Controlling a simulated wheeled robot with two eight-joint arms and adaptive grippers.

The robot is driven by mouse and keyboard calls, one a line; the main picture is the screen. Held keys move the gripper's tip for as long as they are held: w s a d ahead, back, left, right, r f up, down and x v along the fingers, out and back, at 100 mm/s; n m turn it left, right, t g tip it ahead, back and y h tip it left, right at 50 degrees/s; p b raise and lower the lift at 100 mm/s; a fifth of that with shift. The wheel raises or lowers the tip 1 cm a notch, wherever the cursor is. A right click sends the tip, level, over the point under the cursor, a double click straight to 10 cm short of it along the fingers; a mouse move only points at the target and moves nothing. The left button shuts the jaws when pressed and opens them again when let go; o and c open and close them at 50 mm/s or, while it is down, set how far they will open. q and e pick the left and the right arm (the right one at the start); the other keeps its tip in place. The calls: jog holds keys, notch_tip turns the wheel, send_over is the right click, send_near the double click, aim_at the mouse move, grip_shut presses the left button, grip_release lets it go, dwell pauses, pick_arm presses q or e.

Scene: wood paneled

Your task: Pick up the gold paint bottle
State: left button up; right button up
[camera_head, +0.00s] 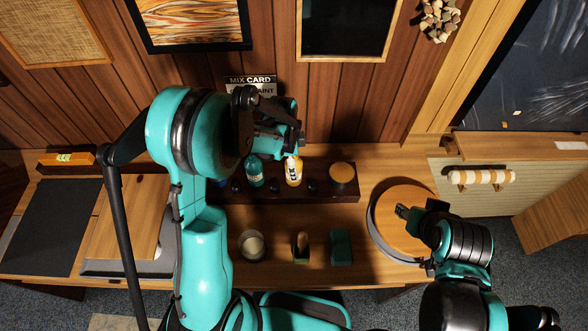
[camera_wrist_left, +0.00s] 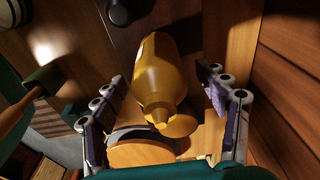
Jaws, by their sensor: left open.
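The gold paint bottle (camera_head: 293,173) stands upright on the dark rack at the back of the bench, its lower part showing a white label in the head view. My left gripper (camera_head: 291,142) is at the bottle's top and hides part of it. In the left wrist view, the gold bottle (camera_wrist_left: 160,75) lies between the spread fingers of my left gripper (camera_wrist_left: 163,85), with visible space to the right finger. Contact on the left side is hard to judge. My right gripper (camera_head: 403,212) is over the round wooden turntable, away from the bottle; its jaw opening is unclear.
A teal bottle (camera_head: 254,173) stands left of the gold one, and a round wood-topped item (camera_head: 342,173) stands right, on the same dark rack (camera_head: 318,190). A jar (camera_head: 251,244), a small brush-like item (camera_head: 301,247) and a green block (camera_head: 341,246) are in front. The wooden turntable (camera_head: 390,225) is right.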

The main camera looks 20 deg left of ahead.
pick_arm(q)
notch_tip(320, 180, down, 3)
jog(key=shift+d+r, duration=0.15)
jog(key=shift+f, duration=0.3)
jog(key=c, duration=1.5)
jog(key=shift+r, duration=0.45)
jog(key=r, duration=0.4)
jog(key=shift+s+d, duration=0.25)
jog(key=shift+d, duration=0.15)
jog(key=s+d+r, duration=0.2)
jog(key=d, duration=0.1)
jog(key=s+d+r, duration=0.2)
jog(key=s+d+r+p, duration=0.1)
jog(key=s+d+r, duration=0.1)
jog(key=d, duration=0.1)
jog(key=shift+s+d+r, duration=0.1)
jog(key=shift+s+d, duration=0.1)
jog(key=shift+d, duration=0.15)
